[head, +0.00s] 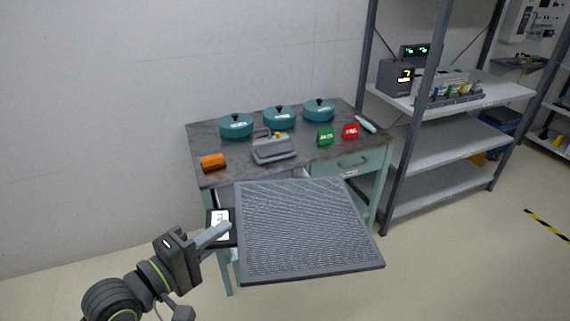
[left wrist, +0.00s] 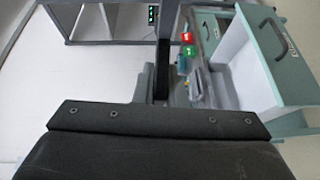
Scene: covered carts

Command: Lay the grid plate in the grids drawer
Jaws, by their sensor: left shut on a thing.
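The grid plate (head: 305,230) is a large grey square with a fine ribbed face. In the head view it hangs in front of the table, its face toward me. My left gripper (head: 222,232) is shut at the plate's left edge, by a dark tab with a white label. In the left wrist view the plate (left wrist: 171,18) shows nearly edge-on beyond the fingers (left wrist: 168,85). A pulled-out teal drawer (left wrist: 272,50) with a handle and label shows at right there; its label is unreadable. The plate hides most of this drawer in the head view. My right gripper is not in view.
The table (head: 205,138) carries several teal lidded pots (head: 280,118), a grey device (head: 273,150), an orange block (head: 213,162), and green (head: 325,137) and red (head: 351,131) signs. A shut drawer (head: 350,163) is at right. A metal shelf rack (head: 440,155) stands beside the table.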

